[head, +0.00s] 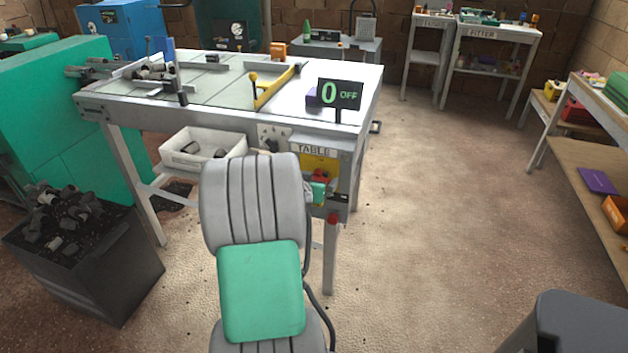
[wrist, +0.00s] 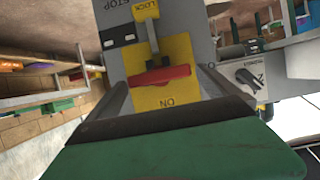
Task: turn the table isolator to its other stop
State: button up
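The table isolator is a yellow plate (wrist: 170,100) with a red handle (wrist: 160,77) on a grey box under the table's front edge. In the head view the yellow plate (head: 318,162) and red handle (head: 320,178) show below a TABLE label, partly hidden by my arm. My gripper (wrist: 166,80) is open, a finger near each end of the handle. I cannot tell whether they touch it. A sign (head: 340,94) on the table reads 0 OFF.
A rotary switch (wrist: 250,78) sits beside the isolator. A white bin (head: 203,148) stands under the table (head: 350,75), left of my arm. A dark crate of offcuts (head: 85,260) is at lower left. The floor to the right is mostly clear.

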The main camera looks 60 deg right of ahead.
jog(key=c, duration=1.2)
jog(key=shift+f+b, duration=0.1)
jog(key=shift+b, duration=0.25)
jog(key=m+t+b, duration=0.2)
jog(key=m+b, duration=0.2)
jog(key=b, duration=0.1)
jog(key=s+f+m+t+h+b, duration=0.1)
jog(key=m+t+b, duration=0.2)
jog(key=b, duration=0.3)
jog(key=m+t+b, duration=0.2)
jog(key=m+b, duration=0.4)
jog(key=shift+s+d+f+h, duration=0.1)
jog(key=shift+s+f+h, duration=0.1)
jog(key=shift+h, duration=0.2)
jog(key=shift+r+m, duration=0.1)
jog(key=shift+m, duration=0.2)
